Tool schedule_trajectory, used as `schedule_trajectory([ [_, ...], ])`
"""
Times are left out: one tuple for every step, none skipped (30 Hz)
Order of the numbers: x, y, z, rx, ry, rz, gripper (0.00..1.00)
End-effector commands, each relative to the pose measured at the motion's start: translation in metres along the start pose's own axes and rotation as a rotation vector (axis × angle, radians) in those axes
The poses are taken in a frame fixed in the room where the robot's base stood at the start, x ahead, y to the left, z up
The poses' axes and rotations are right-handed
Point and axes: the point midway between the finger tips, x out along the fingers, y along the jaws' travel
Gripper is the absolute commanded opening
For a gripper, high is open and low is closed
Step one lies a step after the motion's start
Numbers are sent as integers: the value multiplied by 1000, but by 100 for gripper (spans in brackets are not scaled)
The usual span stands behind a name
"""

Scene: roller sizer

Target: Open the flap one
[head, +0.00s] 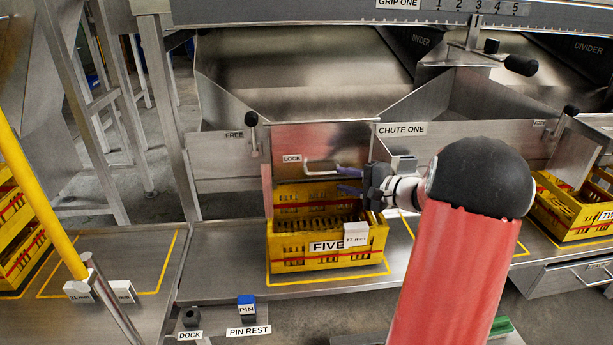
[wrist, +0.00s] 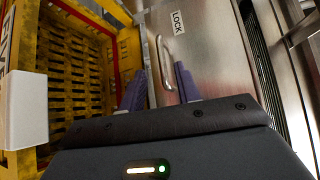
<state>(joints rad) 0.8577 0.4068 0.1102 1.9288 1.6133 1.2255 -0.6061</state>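My gripper (head: 349,181), with purple fingers, is at the right end of the handle. In the wrist view the handle (wrist: 165,62) stands between the two parted fingers of my gripper (wrist: 161,78), and the flap (wrist: 215,50) fills the area behind. The fingers look apart, not closed on the handle. Whether either touches it cannot be told.
A yellow crate (head: 290,262) labelled FIVE, with a 17 mm tag (head: 356,235), stands right below the flap. A black-knobbed lever (head: 252,120) is at the FREE label. A pin rest (head: 248,318) is in front. Another yellow crate (head: 560,212) stands at right.

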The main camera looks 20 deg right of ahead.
Motion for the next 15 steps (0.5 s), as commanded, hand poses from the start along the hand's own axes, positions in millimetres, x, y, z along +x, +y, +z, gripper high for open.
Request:
schedule_trajectory([
  [-1, 1, -6, 6, 11, -15, 32],
  [0, 1, -8, 7, 14, -20, 32],
  [3, 1, -9, 9, 16, -23, 32],
  [6, 0, -9, 9, 16, -24, 32],
  [10, 0, -9, 9, 15, -24, 32],
  [16, 0, -9, 10, 14, -24, 32],
  [21, 0, -8, 10, 13, -22, 32],
  [26, 0, -8, 10, 13, -22, 32],
  [33, 0, -8, 9, 13, -23, 32],
  [38, 0, -9, 9, 13, -22, 32],
  [43, 0, -8, 10, 13, -22, 32],
  [50, 0, -8, 10, 12, -21, 32],
  [54, 0, -8, 10, 13, -21, 32],
  [58, 0, -9, 9, 14, -21, 32],
  [62, -1, -9, 9, 14, -21, 32],
])
